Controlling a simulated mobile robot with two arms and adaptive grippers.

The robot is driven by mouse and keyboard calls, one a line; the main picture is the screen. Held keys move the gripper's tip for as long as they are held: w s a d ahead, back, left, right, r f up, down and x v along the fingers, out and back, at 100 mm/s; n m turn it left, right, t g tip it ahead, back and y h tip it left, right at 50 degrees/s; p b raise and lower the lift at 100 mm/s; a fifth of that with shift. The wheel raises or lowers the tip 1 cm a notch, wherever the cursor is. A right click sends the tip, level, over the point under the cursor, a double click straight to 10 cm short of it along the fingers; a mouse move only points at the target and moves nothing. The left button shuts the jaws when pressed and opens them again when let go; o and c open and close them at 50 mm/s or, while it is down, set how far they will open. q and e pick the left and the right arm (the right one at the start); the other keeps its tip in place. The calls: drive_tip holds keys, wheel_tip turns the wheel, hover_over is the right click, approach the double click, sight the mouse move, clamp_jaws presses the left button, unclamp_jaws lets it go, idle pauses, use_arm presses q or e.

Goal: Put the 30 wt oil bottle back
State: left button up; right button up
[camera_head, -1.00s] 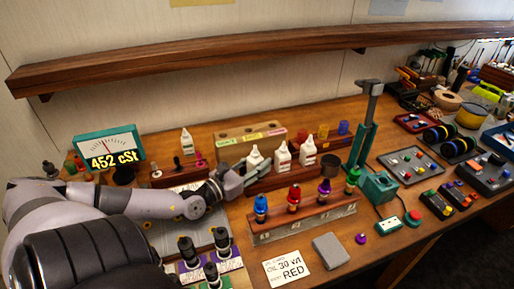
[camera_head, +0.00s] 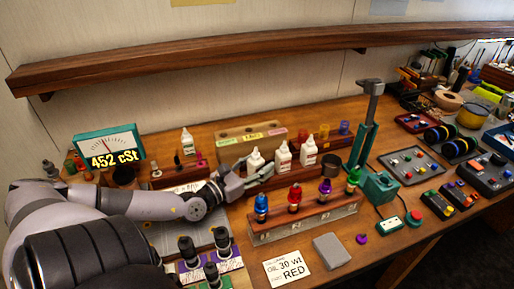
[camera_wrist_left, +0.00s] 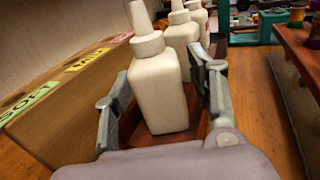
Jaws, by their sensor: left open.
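Three white oil bottles with pointed nozzles stand in a row in a wooden rack: a left one (camera_head: 256,161), a middle one (camera_head: 283,157) and a right one (camera_head: 308,152). A fourth white bottle (camera_head: 187,142) stands apart, further left. My left gripper (camera_head: 255,176) is open at the left bottle of the row. In the left wrist view, this bottle (camera_wrist_left: 160,90) stands upright between the open fingers, its visible side blank. I cannot tell which bottle is the 30 wt one. My right gripper is not in view.
A wooden box with coloured labels (camera_wrist_left: 45,110) stands close beside the row. A stand with coloured shocks (camera_head: 300,224) is in front. A card reading "OIL 30 wt RED" (camera_head: 287,268) lies at the front. A gauge (camera_head: 108,147) reads 452 cSt.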

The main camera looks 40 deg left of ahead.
use_arm(q)
drive_tip(key=shift+s+r, duration=0.1)
drive_tip(key=shift+r, duration=0.05)
drive_tip(key=s+p, duration=0.1)
drive_tip(key=s, duration=0.2)
drive_tip(key=s+p, duration=0.1)
drive_tip(key=s, duration=0.3)
drive_tip(key=s+a, duration=0.1)
drive_tip(key=s, duration=0.3)
drive_tip(key=shift+p, duration=0.4)
drive_tip(key=shift+s, duration=0.4)
